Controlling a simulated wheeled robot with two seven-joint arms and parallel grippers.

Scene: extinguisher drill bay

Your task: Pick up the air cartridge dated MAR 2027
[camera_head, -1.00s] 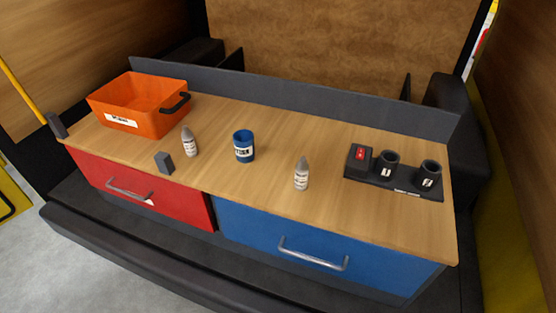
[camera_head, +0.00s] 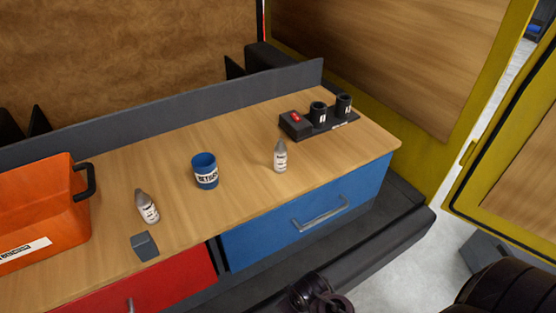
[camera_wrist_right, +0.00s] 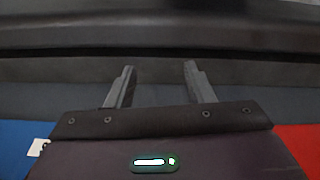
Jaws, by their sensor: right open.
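Two small grey-white cartridges with pale labels stand upright on the wooden bench in the head view. One cartridge (camera_head: 147,207) is at the left, near the orange bin; the other cartridge (camera_head: 281,157) is at the right, above the blue drawer. Their label dates are too small to read, so I cannot tell which is MAR 2027. My right gripper (camera_wrist_right: 158,72) is open and empty in the right wrist view, with a dark ledge beyond its fingers. In the head view, dark parts of my arm show at the lower right. My left gripper is not in view.
A blue labelled cup (camera_head: 205,172) stands between the cartridges. A grey block (camera_head: 145,246) sits at the front edge. The orange bin (camera_head: 40,220) is at left. A black rack (camera_head: 311,131) with two dark cups and a red-switch box is at back right. The bench (camera_head: 240,200) is otherwise clear.

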